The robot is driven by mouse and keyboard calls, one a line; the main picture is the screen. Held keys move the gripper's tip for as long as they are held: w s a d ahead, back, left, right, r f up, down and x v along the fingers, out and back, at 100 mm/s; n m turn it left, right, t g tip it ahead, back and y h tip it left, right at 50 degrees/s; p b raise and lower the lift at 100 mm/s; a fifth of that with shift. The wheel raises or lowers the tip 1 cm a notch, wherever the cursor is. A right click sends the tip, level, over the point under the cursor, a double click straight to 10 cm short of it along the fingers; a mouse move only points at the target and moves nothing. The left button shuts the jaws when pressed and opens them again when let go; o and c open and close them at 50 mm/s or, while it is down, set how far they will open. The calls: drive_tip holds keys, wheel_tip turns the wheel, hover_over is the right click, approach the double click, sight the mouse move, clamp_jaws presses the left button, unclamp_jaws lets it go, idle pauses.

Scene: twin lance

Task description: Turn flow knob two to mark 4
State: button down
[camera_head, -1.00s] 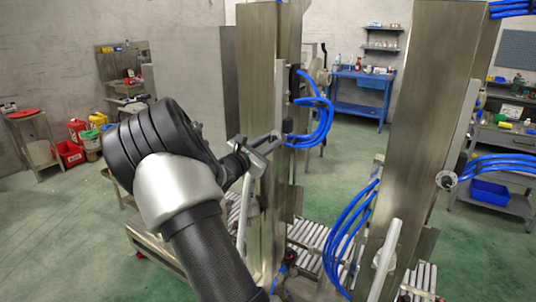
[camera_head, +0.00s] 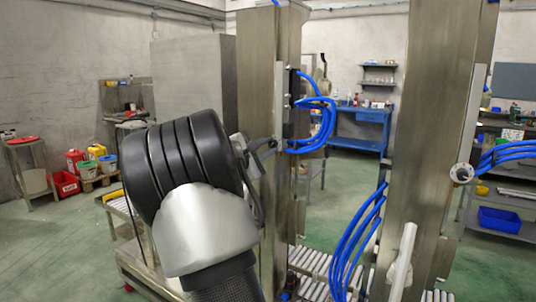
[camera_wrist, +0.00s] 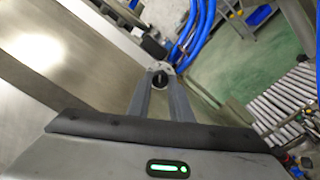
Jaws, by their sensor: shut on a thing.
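My gripper (camera_head: 262,145) reaches the left steel column (camera_head: 257,60) in the head view. In the wrist view its two fingers (camera_wrist: 160,80) are shut on a small dark round knob (camera_wrist: 160,79) with a light rim. Most of this knob is hidden by the fingers, and no mark can be read. In the head view my wrist and gripper cover it. A second round pale knob (camera_head: 461,173) sits on the right steel column (camera_head: 425,110), apart from my gripper. I cannot read a number on either knob.
Blue hoses (camera_head: 325,125) loop just right of my gripper, and more hoses (camera_head: 357,235) hang by the right column. Roller conveyors (camera_head: 318,262) run low between the columns. A blue workbench (camera_head: 360,130) stands behind.

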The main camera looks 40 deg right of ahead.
idle(0.3)
drive_tip(key=c, duration=1.6)
unclamp_jaws()
drive_tip(key=shift+a, duration=0.1)
drive_tip(key=v, duration=1.7)
drive_tip(key=shift+s+a+r+p, duration=0.1)
drive_tip(key=shift+a+p, duration=0.05)
drive_tip(key=shift+p, duration=0.25)
